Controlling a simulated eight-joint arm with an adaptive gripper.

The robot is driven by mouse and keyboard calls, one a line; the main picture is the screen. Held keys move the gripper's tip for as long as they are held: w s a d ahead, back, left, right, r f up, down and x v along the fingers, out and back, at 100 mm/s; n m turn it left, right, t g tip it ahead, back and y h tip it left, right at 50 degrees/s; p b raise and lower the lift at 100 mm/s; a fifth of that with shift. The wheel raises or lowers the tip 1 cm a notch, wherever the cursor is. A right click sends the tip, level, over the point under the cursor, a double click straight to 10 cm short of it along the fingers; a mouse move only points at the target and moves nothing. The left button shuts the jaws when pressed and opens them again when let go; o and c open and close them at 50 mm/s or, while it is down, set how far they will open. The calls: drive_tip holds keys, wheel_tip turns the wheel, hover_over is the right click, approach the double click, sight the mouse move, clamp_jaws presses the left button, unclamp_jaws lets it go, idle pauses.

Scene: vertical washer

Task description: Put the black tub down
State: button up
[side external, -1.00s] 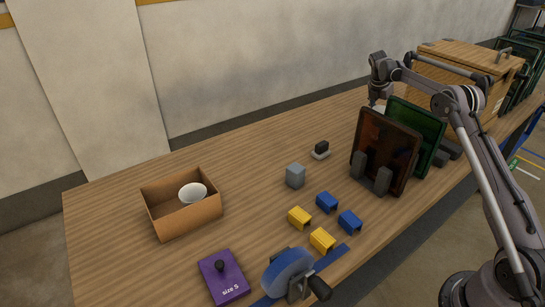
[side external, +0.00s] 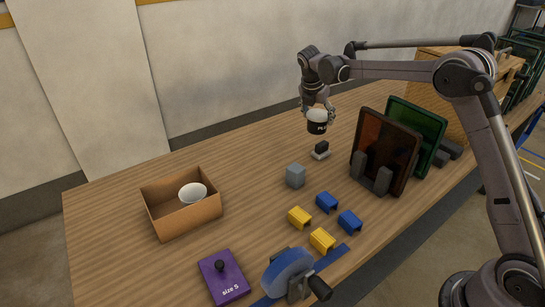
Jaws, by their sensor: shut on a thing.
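The black tub (side external: 317,128) has a white top and white lettering on its side. It hangs upright in my gripper (side external: 318,110), above the back part of the table. My gripper points down and is shut on the tub near its top. The tub is clear of the tabletop, behind a small black-and-white block (side external: 321,150) as seen in the picture.
The wooden table (side external: 250,165) is bare to the left of the tub. A cardboard box (side external: 180,219) holds a white bowl (side external: 193,192). A grey cube (side external: 295,176), yellow and blue blocks (side external: 327,202), and upright brown (side external: 384,148) and green panels (side external: 425,121) stand nearby.

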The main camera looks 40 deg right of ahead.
drive_tip(key=s+a+n, duration=0.1)
drive_tip(key=s+a, duration=0.2)
drive_tip(key=a, duration=0.5)
drive_tip(key=s+a+n, duration=0.2)
drive_tip(key=s+a, duration=0.1)
drive_tip(key=a, duration=0.4)
drive_tip(key=shift+t, duration=0.4)
drive_tip(key=w+a+f, duration=0.1)
drive_tip(key=a+f, duration=0.1)
drive_tip(key=a, duration=0.2)
drive_tip(key=w+a+f, duration=0.1)
drive_tip(key=a+f, duration=0.2)
drive_tip(key=a, duration=0.1)
drive_tip(key=w+a+f, duration=0.1)
drive_tip(key=a+f, duration=0.1)
drive_tip(key=a, duration=0.2)
drive_tip(key=shift+w+f, duration=0.25)
drive_tip(key=shift+w, duration=0.05)
drive_tip(key=shift+f, duration=1.85)
drive_tip(key=shift+f, duration=0.1)
drive_tip(key=o, duration=1.2)
drive_tip(key=shift+o, duration=0.2)
